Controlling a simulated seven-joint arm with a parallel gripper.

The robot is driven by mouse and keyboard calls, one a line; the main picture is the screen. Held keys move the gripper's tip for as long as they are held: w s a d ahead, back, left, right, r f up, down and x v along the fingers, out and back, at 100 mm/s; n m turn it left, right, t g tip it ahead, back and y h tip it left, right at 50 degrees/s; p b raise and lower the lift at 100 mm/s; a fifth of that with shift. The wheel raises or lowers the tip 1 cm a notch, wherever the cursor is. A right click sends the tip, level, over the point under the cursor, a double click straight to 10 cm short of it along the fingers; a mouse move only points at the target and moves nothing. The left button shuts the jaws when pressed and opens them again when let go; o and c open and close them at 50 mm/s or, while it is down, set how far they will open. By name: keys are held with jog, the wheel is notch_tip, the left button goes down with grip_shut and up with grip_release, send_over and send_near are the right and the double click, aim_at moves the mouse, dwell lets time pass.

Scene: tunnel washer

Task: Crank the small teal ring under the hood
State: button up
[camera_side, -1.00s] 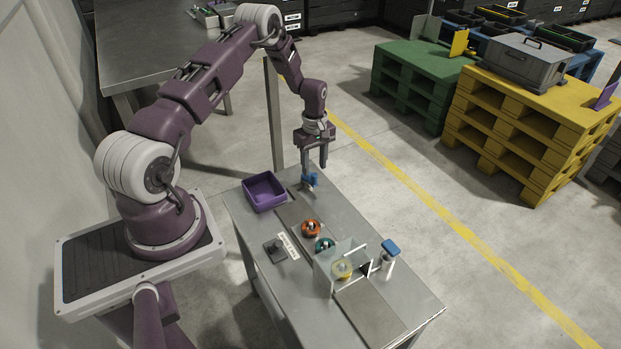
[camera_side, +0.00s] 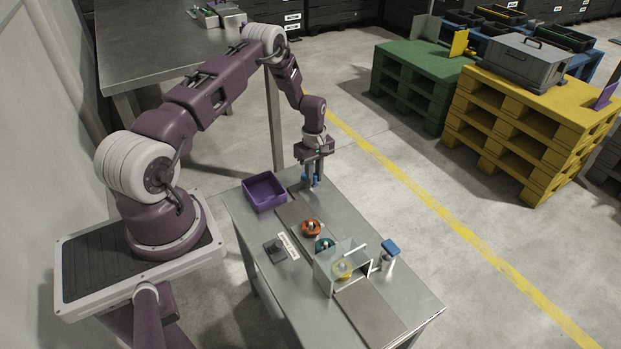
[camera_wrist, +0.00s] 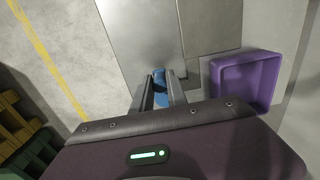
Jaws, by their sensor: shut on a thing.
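A small teal ring (camera_side: 325,245) sits on the table, at the near-left edge of the clear-walled hood (camera_side: 343,266), partly beneath it. An orange ring (camera_side: 311,228) sits in the open beside it. A yellow ring (camera_side: 343,267) is inside the hood, seen through its wall. My gripper (camera_side: 311,178) is at the far end of the table, away from the rings, pointing down. It is shut on a blue piece (camera_side: 305,181), which also shows between the fingers in the wrist view (camera_wrist: 160,88). The lower part of this piece is partly hidden.
A purple bin (camera_side: 264,192) stands left of my gripper; the wrist view shows it at right (camera_wrist: 246,82). A blue-topped post (camera_side: 390,248) stands right of the hood. A dark block (camera_side: 274,250) and white label (camera_side: 288,246) lie left of the rings. The table's near end is clear.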

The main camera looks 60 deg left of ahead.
jog(key=shift+s+a, duration=0.2)
jog(key=shift+s, duration=0.4)
jog(key=shift+s+a, duration=0.2)
jog(key=shift+s, duration=0.4)
jog(key=shift+s+a, duration=0.8)
jog(key=shift+a, duration=1.6)
jog(key=shift+w+a, duration=0.85)
jog(key=shift+a, duration=0.15)
jog(key=shift+w+a, duration=0.2)
jog(key=shift+w, duration=0.45)
jog(key=shift+w+a, duration=0.15)
jog(key=shift+w, duration=0.45)
jog(key=o, duration=0.9)
jog(key=shift+s, duration=0.1)
jog(key=shift+r, duration=0.1)
